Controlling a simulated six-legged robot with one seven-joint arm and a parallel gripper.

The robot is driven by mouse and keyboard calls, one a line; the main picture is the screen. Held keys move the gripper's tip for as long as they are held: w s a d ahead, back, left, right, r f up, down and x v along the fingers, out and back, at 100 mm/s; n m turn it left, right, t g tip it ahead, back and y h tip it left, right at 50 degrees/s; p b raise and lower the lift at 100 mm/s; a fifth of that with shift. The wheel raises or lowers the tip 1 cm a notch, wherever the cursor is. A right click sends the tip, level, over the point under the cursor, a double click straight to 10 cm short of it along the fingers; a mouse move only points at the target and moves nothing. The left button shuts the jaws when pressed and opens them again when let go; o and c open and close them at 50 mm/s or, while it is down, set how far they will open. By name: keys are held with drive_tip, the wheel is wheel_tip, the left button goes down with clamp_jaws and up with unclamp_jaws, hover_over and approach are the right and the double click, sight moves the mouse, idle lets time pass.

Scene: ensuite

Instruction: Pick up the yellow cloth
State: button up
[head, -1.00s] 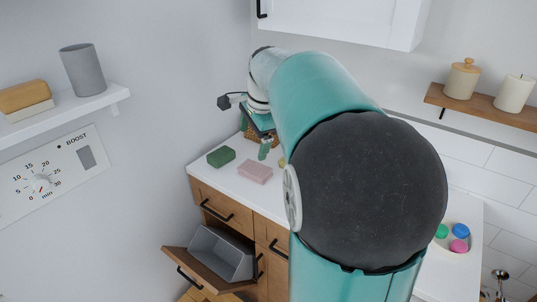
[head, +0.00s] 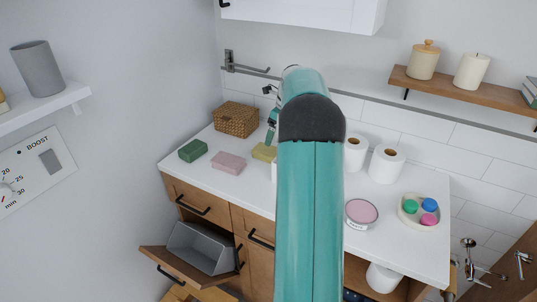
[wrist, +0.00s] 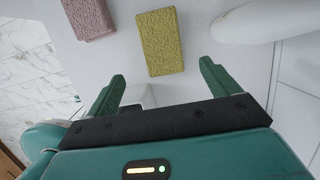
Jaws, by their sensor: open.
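The yellow cloth (head: 264,152) lies folded on the white countertop, just left of my arm in the head view. In the wrist view the yellow cloth (wrist: 160,41) is a textured block lying beyond my fingertips. My gripper (wrist: 162,72) is open and empty, its two green fingers spread wider than the cloth, with the cloth's near end in line with the gap. Fingers and cloth look apart; the exact height cannot be told. In the head view my arm hides part of the counter beside the cloth.
A pink block (head: 228,162) and a green block (head: 193,151) lie left of the cloth, with a wicker basket (head: 236,119) behind. White rolls (head: 387,164), a round pink-topped tin (head: 362,212) and a bowl (head: 423,222) stand right of my arm. A drawer front (head: 190,271) hangs open below.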

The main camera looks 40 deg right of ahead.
hover_over(269, 150)
drive_tip(key=s, duration=0.2)
wheel_tip(269, 150, down, 4)
drive_tip(key=shift+f, duration=0.1)
drive_tip(key=x, duration=0.5)
drive_tip(key=shift+w+d, duration=0.15)
drive_tip(key=shift+w, duration=0.05)
drive_tip(key=c, duration=1.1)
drive_tip(key=shift+r, duration=0.55)
wheel_tip(269, 150, up, 2)
drive_tip(key=shift+r, duration=0.1)
drive_tip(key=s+a+r, duration=0.1)
drive_tip(key=a+r, duration=0.2)
drive_tip(key=a, duration=0.1)
drive_tip(key=s+a+r, duration=0.2)
drive_tip(key=a+r, duration=0.1)
drive_tip(key=a, duration=0.1)
drive_tip(key=s+a+r, duration=0.2)
drive_tip(key=a+r, duration=0.2)
drive_tip(key=a, duration=0.1)
